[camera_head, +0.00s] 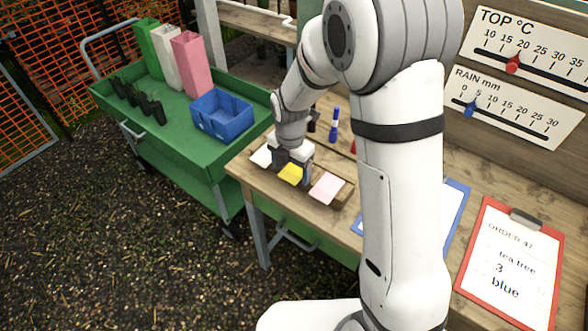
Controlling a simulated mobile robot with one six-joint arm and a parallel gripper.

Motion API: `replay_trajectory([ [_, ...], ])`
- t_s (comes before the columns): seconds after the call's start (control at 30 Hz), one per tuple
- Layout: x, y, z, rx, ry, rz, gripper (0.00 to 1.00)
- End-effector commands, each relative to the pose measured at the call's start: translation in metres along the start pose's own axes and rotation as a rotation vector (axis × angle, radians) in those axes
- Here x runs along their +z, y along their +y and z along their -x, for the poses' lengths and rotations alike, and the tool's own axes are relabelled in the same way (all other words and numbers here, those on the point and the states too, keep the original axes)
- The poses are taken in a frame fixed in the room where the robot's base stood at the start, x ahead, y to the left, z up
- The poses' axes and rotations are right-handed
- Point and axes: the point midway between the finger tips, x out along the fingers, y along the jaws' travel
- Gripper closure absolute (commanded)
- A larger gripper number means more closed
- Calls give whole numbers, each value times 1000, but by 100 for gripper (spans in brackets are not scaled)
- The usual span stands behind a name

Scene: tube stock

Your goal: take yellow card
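The yellow card (290,174) is in the card row near the front edge of the wooden bench (343,145). It is the middle one, between a white card (262,156) on its left and a pink card (327,188) on its right. My gripper (291,171) points down at the yellow card, with its fingers around or just behind the card's upper part. I cannot tell whether the fingers touch the card, or how wide they are apart. The gripper hides part of the row behind it.
Blue markers (334,125) stand behind the cards. A red clipboard (512,262) lies at the right, and a blue clipboard (455,215) is partly behind my arm.

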Motion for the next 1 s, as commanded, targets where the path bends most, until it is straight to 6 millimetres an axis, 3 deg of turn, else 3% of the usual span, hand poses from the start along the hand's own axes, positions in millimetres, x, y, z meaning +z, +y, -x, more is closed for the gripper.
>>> replay_trajectory([
  [0.53, 0, 0, 0, 0, 0, -1, 68],
  [0.83, 1, 0, 5, 1, -1, -2, 68],
  [1.0, 2, 0, 34, 6, -4, -2, 68],
])
